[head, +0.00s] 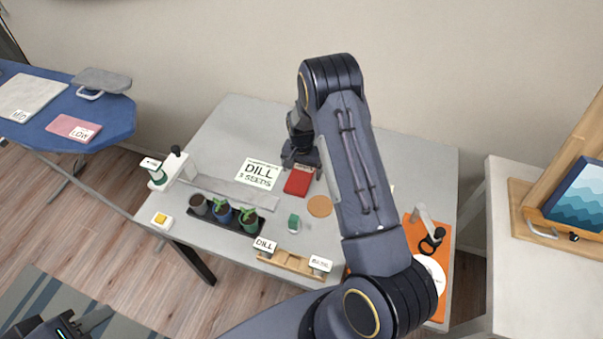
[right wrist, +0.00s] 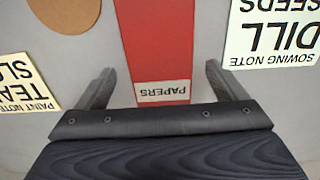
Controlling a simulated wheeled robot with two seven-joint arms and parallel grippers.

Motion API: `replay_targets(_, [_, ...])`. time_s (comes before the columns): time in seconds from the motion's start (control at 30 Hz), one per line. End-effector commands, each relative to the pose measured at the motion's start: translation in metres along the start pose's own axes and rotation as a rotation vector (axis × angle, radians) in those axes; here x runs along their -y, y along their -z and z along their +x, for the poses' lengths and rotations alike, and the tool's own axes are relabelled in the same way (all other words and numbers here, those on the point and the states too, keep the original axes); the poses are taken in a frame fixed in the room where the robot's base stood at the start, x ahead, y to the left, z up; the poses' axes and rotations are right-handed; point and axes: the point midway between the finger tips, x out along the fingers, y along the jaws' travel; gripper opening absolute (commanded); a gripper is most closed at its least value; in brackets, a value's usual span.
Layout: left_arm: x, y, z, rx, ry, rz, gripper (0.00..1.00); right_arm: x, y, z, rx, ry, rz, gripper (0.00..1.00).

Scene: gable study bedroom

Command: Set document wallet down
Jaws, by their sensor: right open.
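The document wallet (head: 298,182) is red with a pale PAPERS label and lies flat on the grey table. My right gripper (head: 302,163) is above its far end. In the right wrist view, the wallet (right wrist: 158,45) runs between the spread fingers of my right gripper (right wrist: 163,82), with a gap on each side. The gripper is open and holds nothing.
A DILL seeds note (head: 258,174) lies left of the wallet, and a round cork mat (head: 319,206) lies right of it. Potted seedlings stand in a black tray (head: 240,228) nearer the front. My right arm hides part of the table. An orange mat (head: 440,260) is at the right.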

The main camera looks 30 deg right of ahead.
Motion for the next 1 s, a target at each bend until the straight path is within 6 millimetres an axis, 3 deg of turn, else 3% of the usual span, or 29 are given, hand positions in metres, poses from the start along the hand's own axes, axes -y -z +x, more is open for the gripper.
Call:
replay_targets(0.13, [-0.0015,0.0015,-0.0031,0.000,0.000,0.000,0.36,0.0007,-0.0008,0.0121,0.001,0.001,-0.001,0.91])
replay_targets(0.37, [-0.0012,0.0012,-0.0025,0.000,0.000,0.000,0.36,0.0008,-0.0006,0.0134,0.000,0.002,-0.001,0.91])
replay_targets(0.8, [-0.0012,0.0012,-0.0026,0.000,0.000,0.000,0.36,0.0010,-0.0005,0.0127,0.000,0.002,-0.001,0.35])
replay_targets(1.0, [-0.0010,0.0010,-0.0021,0.000,0.000,0.000,0.36,0.0010,-0.0005,0.0122,-0.001,0.002,-0.001,0.35])
